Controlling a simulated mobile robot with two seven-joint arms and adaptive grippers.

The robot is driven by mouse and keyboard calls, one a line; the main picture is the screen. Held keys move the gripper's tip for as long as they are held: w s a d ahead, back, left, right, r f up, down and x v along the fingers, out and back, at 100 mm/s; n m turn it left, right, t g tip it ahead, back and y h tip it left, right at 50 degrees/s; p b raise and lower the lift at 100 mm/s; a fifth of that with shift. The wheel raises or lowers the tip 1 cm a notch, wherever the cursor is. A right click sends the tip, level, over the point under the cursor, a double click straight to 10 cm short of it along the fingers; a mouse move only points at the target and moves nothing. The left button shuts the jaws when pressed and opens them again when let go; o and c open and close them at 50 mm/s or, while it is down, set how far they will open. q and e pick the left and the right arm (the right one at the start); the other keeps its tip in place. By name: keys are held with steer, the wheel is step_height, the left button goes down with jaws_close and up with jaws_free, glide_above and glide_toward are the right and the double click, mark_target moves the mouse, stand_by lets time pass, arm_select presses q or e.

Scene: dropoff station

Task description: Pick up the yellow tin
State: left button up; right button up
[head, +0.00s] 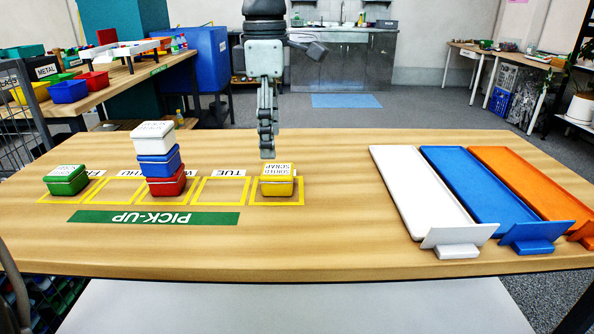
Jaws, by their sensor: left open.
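The yellow tin (277,187) sits in the rightmost yellow-outlined square of the pick-up row on the wooden table. Its white top label reads "SORTED SCRAP" and appears upside down. My left gripper (267,152) points straight down, a little above and behind the tin in the picture. Its fingers show nearly edge-on and hold nothing. It looks apart from the tin. My right gripper is not in view.
Left of the tin, a white tin (154,146) tops a blue tin (160,165) on a red tin (167,183). A green tin (67,184) stands far left. White (420,195), blue (474,193) and orange (530,185) trays lie right. The table between is clear.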

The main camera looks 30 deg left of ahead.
mark_target(277, 169)
arm_select(q)
steer(key=shift+w+d+f, duration=0.2)
steer(key=shift+w+d, duration=0.2)
steer(key=shift+w, duration=0.3)
steer(key=shift+f, duration=0.3)
steer(key=f, duration=0.6)
steer(key=shift+s+a+f+p, duration=0.1)
steer(key=shift+s+f+p, duration=0.15)
steer(key=shift+f+p, duration=0.15)
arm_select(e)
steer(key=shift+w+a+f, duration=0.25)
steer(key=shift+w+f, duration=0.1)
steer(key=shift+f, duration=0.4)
arm_select(q)
steer(key=shift+c, duration=0.6)
steer(key=c, duration=1.2)
steer(key=shift+r, duration=0.1)
